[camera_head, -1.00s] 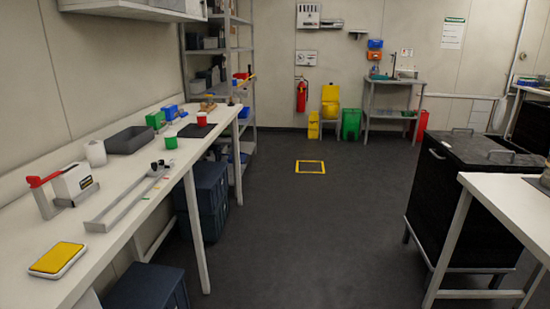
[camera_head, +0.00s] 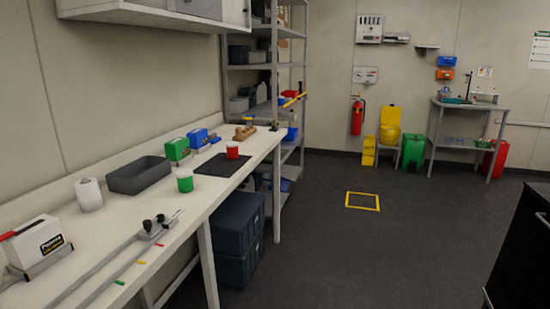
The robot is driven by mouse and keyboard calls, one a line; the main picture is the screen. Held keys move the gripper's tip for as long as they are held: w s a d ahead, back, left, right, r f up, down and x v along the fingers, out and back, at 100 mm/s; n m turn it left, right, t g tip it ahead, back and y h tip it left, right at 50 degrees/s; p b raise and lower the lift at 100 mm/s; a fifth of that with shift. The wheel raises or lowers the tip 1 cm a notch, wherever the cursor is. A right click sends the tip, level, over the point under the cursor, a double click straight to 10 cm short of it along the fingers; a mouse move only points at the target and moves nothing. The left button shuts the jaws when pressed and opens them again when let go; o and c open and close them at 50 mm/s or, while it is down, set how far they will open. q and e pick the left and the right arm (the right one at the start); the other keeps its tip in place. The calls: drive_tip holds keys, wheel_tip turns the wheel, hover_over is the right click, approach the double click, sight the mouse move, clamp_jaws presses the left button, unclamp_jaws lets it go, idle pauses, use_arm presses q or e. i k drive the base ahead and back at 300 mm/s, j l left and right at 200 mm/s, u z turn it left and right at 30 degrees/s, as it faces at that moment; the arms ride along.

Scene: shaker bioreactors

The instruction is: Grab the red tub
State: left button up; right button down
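The red tub (camera_head: 232,151) stands upright on the left workbench, on a dark mat (camera_head: 222,167) near the bench's far end. It is small and red with a pale rim. Nothing is touching it from above. A similar green tub (camera_head: 185,181) with a white rim stands nearer to me, left of the mat. Neither of my grippers is in view.
The long white workbench (camera_head: 200,216) also holds a grey tray (camera_head: 139,176), a white roll (camera_head: 88,194), green and blue boxes and a metal rail. A shelf rack (camera_head: 275,66) stands beyond it. Blue crates (camera_head: 237,233) sit underneath.

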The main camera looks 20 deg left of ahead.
sight(232, 147)
drive_tip(key=i, duration=1.2)
drive_tip(key=i+l+u, duration=0.1)
drive_tip(key=i+u, duration=0.25)
drive_tip(key=i, duration=0.15)
drive_tip(key=i+l+u, duration=0.3)
drive_tip(key=i, duration=0.2)
drive_tip(key=i+l+u, duration=0.15)
drive_tip(key=i+u, duration=0.2)
drive_tip(key=i+l+u, duration=0.25)
drive_tip(key=u, duration=0.15)
